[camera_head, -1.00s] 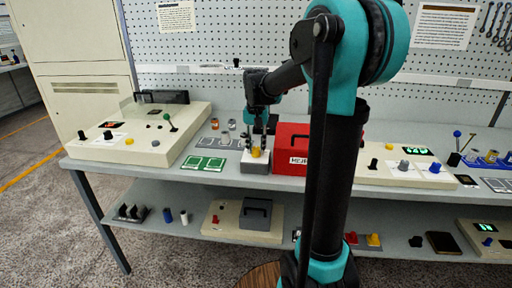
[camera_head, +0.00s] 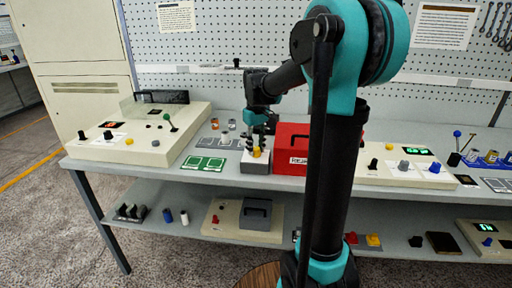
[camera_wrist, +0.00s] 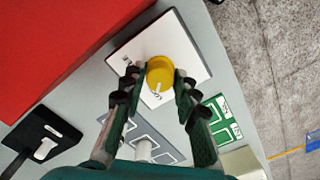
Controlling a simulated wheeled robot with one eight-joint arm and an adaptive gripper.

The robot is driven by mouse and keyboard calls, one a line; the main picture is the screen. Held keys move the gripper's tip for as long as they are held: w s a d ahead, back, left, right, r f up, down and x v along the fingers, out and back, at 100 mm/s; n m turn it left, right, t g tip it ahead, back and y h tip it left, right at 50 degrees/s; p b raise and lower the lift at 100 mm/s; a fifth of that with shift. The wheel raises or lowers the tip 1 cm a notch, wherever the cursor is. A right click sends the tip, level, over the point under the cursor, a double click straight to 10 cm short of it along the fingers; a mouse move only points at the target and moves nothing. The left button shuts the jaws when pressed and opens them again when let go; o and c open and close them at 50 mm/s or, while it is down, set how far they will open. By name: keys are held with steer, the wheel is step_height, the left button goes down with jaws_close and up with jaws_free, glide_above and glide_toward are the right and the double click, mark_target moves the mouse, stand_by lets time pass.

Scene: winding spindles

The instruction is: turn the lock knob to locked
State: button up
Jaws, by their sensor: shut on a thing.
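The lock knob (camera_wrist: 160,71) is a round yellow knob on a small box with a white top (camera_wrist: 190,45). In the wrist view its white pointer line points down in the picture, toward a small black label at the plate's lower edge. Another label sits at the plate's left; neither word is clearly readable. My gripper (camera_wrist: 154,76) is shut on the knob, one finger on each side. In the head view the knob (camera_head: 256,152) shows under my gripper (camera_head: 259,143), on the box (camera_head: 254,166) at the bench's front.
A red box (camera_head: 291,141) stands close to the right of the knob box. Green-outlined cards (camera_head: 203,163) lie to its left, with a large beige console (camera_head: 130,140) beyond. Another console (camera_head: 400,170) stands to the right.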

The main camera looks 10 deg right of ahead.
mark_target(256, 148)
stand_by(0.3)
steer(key=o, duration=1.2)
steer(key=shift+c, duration=0.2)
step_height(256, 148, up, 12)
